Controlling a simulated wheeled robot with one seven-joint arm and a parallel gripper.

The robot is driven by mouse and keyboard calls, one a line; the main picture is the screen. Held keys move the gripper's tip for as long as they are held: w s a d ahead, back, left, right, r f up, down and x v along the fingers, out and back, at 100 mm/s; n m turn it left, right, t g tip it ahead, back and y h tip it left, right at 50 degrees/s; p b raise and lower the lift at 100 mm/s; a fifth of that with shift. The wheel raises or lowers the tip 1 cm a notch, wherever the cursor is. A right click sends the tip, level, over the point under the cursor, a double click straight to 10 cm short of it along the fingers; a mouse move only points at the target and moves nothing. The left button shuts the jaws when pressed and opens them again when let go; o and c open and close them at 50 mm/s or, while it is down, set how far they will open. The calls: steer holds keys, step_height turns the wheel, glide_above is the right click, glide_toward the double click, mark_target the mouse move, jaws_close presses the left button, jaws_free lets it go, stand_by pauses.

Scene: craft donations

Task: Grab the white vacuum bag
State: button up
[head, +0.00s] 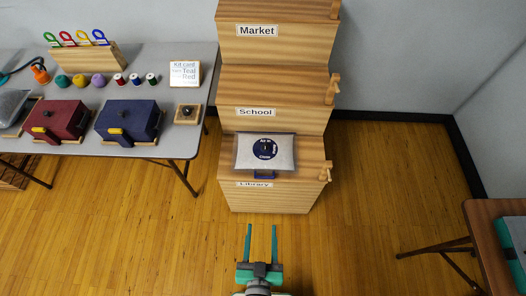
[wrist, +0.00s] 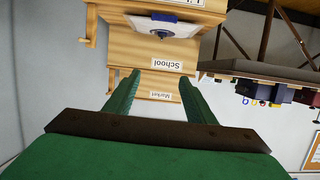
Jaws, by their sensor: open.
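A white-grey vacuum bag (head: 265,155) with a round dark blue label lies on the lowest step, marked Library, of a wooden stepped stand (head: 275,95). A blue piece shows just below the bag's front edge. In the wrist view the bag (wrist: 163,27) shows upside down near the top, on the stand (wrist: 150,48). My gripper (head: 261,236) is open and empty, in front of the stand and apart from the bag. Its two green fingers also show in the wrist view (wrist: 155,85), pointing toward the stand.
A grey table (head: 185,150) at left holds a red box (head: 60,121), a blue box (head: 128,122), yarn balls, spools and a sign (head: 185,74). Another silvery bag (head: 12,106) lies at its left edge. A brown table (head: 490,235) stands at right. The wooden floor between is clear.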

steer(key=w+f, duration=0.7)
steer(key=w, duration=0.6)
steer(key=g, duration=0.1)
glide_toward(265, 149)
steer(key=x, duration=0.3)
steer(key=shift+w+a+f, duration=0.1)
steer(key=shift+w+f, duration=0.1)
steer(key=shift+w, duration=0.05)
steer(key=shift+x, duration=3.2)
jaws_close()
